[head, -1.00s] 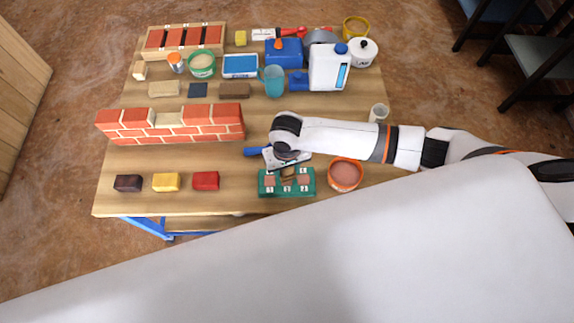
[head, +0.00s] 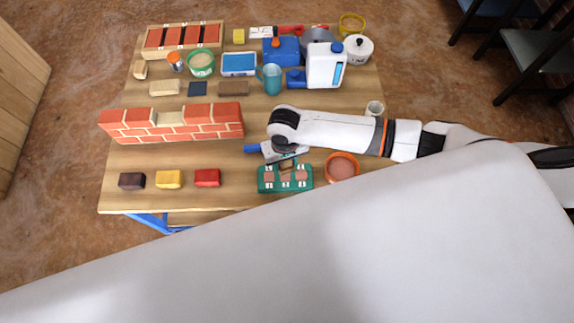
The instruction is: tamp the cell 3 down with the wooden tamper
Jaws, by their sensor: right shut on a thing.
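A green tray (head: 263,187) with several small cells of pinkish fill stands near the front edge of the table. Its number labels are too small to read surely, so I cannot tell which is cell 3. My right gripper (head: 287,162) comes in from the right, pointing down just behind the tray, its fingers mostly hidden by the wrist. It is shut on the wooden tamper, of which a small brown part (head: 287,168) shows at the tray's back middle. I cannot tell whether the tamper touches the fill. My left gripper is not in view.
An orange bowl of pinkish fill (head: 342,167) stands right of the tray. A blue-handled tool (head: 252,148) lies by the gripper. Red, yellow and dark blocks (head: 207,177) lie left. A brick wall (head: 172,124) stands behind them. A white cup (head: 375,107) stands at the right edge.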

